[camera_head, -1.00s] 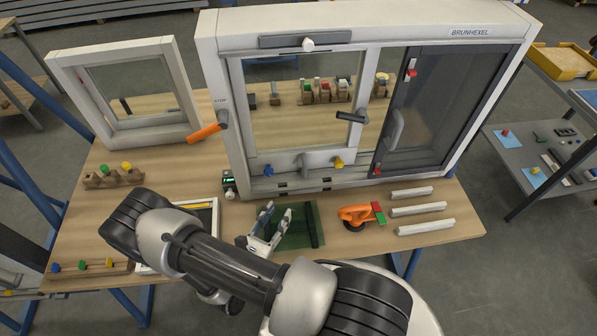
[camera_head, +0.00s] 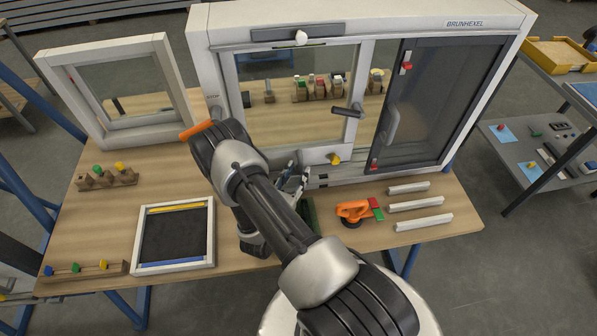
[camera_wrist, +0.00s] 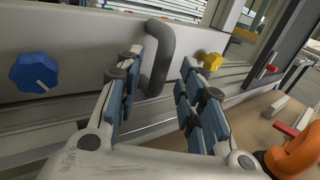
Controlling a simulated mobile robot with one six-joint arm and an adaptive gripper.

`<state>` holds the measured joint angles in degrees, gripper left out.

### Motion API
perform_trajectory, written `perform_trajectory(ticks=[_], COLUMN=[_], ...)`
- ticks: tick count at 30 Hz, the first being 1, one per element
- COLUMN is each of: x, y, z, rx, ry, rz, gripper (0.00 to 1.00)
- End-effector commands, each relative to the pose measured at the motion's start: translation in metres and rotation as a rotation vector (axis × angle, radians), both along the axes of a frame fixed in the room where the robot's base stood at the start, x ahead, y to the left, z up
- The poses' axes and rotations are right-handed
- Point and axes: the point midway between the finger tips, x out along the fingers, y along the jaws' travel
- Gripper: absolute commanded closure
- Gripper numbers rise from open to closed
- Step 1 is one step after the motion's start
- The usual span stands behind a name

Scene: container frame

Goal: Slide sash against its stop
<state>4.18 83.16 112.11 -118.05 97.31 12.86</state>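The white-framed glazed sash (camera_head: 320,153) stands in the left part of the large window frame. A grey bar handle (camera_wrist: 160,55) sits on its lower rail; in the head view my arm and gripper hide it. A blue knob (camera_wrist: 35,72) is left of the handle and a yellow knob (camera_wrist: 208,61) right of it. My gripper (camera_wrist: 162,62) is open, with its blue-padded fingers on either side of the handle; I cannot tell whether they touch it. It also shows at the lower rail in the head view (camera_head: 290,180). The frame's left jamb (camera_head: 208,97), labelled STOP earlier, is left of the sash.
A dark screen panel (camera_head: 430,100) fills the frame's right side. An orange suction tool (camera_head: 353,211) and white strips (camera_head: 417,205) lie on the bench at right. A small window (camera_head: 125,95) and a framed dark panel (camera_head: 175,235) are at left. An orange lever (camera_head: 196,130) juts out near my arm.

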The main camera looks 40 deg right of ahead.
Motion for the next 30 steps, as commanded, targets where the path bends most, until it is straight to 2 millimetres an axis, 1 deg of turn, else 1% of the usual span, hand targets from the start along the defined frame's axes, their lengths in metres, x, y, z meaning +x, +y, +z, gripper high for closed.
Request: perform_trajectory(ticks=[1,4,14,30], x=[0.0022,0.0048,0.0068,0.0065], y=[-0.0057,-0.0120,-0.0145,-0.0143], z=[-0.0004,-0.0002,0.0002,0.0002], rx=[0.000,0.000,0.000,0.000], ry=[-0.001,0.000,0.001,0.001], rz=[-0.002,-0.001,0.001,0.000], gripper=[0.65,0.65,0.65,1.00])
